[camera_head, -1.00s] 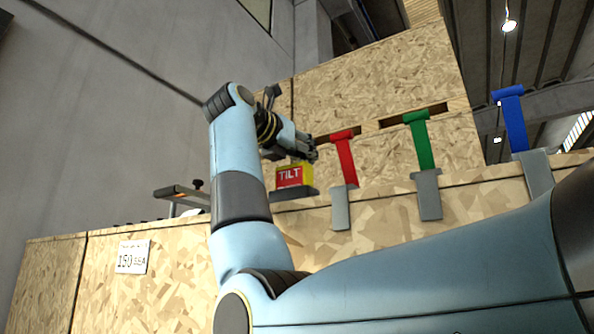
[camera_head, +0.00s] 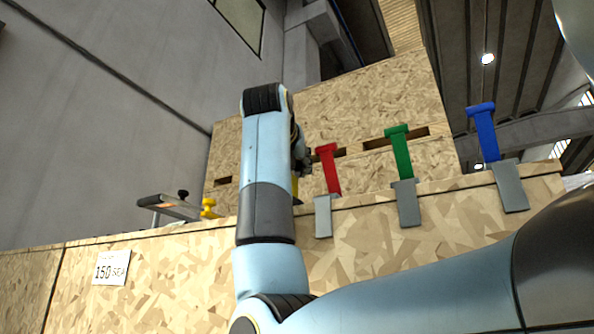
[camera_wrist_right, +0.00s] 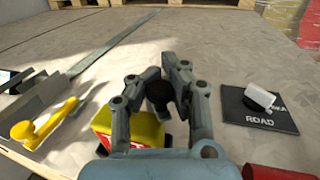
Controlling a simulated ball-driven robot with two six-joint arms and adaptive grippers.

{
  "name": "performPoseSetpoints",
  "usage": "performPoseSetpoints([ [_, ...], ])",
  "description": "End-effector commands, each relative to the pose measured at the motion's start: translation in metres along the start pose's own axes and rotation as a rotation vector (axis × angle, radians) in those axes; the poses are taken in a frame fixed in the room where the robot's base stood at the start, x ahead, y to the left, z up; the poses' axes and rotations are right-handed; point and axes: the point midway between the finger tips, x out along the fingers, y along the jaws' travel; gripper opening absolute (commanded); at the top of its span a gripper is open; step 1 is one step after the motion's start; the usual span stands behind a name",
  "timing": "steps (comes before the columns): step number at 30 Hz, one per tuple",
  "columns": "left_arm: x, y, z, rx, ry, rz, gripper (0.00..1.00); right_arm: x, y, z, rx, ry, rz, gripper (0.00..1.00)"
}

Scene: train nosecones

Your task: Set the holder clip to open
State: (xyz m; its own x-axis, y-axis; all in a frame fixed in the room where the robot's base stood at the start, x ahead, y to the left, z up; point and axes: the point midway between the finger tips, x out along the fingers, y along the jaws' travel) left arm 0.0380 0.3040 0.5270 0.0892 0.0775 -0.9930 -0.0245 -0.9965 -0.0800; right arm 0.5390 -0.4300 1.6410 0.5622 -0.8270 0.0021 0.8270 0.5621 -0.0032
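No part is labelled as the holder clip. A yellow lever-like piece (camera_head: 209,208) beside a grey bracket (camera_head: 165,206) may be it; it also shows at the left in the wrist view (camera_wrist_right: 45,125), apart from my gripper. My right gripper (camera_wrist_right: 161,72) is over a yellow and red block (camera_wrist_right: 140,132), with a black round knob (camera_wrist_right: 159,95) between its fingers. The fingertips are a little apart; whether they touch the knob is unclear. In the head view my own arm hides most of this gripper and the block. My left gripper is not in view.
A dark "ROAD" plate (camera_wrist_right: 260,110) with a white switch lies right of the gripper. The board beyond is mostly clear.

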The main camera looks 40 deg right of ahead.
Motion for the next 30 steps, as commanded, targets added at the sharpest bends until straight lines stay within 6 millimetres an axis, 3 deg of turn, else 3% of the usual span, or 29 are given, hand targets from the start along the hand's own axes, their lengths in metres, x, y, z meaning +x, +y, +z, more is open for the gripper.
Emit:
performPoseSetpoints([
  [2, 0.001, 0.000, 0.000, 0.000, 0.000, 0.000, 0.40, -0.001, 0.001, -0.006, -0.001, 0.016, 0.000, 0.00],
  [12, 0.000, -0.002, 0.000, 0.001, 0.000, -0.002, 0.40, 0.000, 0.000, -0.004, 0.001, 0.012, -0.002, 0.45],
  [22, 0.000, -0.001, 0.001, 0.000, -0.001, -0.001, 0.40, 0.000, 0.000, 0.003, 0.002, 0.009, -0.003, 0.45],
  [30, 0.000, 0.000, 0.000, 0.000, 0.000, 0.000, 0.40, 0.001, -0.001, 0.052, 0.003, 0.009, -0.002, 0.45],
])
